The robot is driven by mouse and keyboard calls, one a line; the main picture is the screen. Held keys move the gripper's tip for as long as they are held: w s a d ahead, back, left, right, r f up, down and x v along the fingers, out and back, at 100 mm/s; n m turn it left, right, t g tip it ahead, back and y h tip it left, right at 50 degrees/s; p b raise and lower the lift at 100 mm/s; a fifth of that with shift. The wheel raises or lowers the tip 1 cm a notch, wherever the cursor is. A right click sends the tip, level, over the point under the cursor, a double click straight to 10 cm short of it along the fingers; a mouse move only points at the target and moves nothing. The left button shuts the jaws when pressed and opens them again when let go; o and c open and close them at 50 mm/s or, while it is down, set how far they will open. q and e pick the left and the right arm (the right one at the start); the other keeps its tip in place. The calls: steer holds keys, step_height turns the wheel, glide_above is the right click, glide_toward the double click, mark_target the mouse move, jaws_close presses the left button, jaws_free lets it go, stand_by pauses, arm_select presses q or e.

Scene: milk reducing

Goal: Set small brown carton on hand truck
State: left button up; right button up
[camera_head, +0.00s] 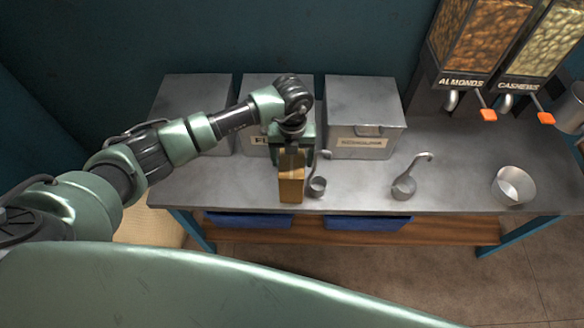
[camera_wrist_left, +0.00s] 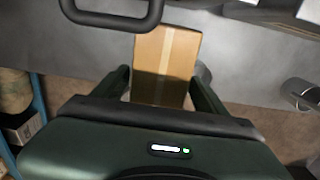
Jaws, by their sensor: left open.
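The small brown carton (camera_head: 291,184) stands on the grey metal table near its front edge. My left gripper (camera_head: 291,152) is right above it, pointing down, with its arm reaching in from the left. In the left wrist view the carton (camera_wrist_left: 166,60) shows a pale tape strip and lies between the two open fingers (camera_wrist_left: 162,88). I cannot tell whether the fingers touch it. My right gripper is not in view. I see no hand truck in either view.
Metal bins (camera_head: 362,118) line the back of the table (camera_head: 450,185). Small metal scoops (camera_head: 404,187) stand right of the carton, one of them close beside it. A metal bowl (camera_head: 514,185) is at the right. Almond and cashew dispensers (camera_head: 480,45) stand at the back right.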

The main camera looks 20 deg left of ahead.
arm_select(q)
steer(key=shift+f, duration=0.85)
jaws_close()
steer(key=shift+w+r, duration=0.1)
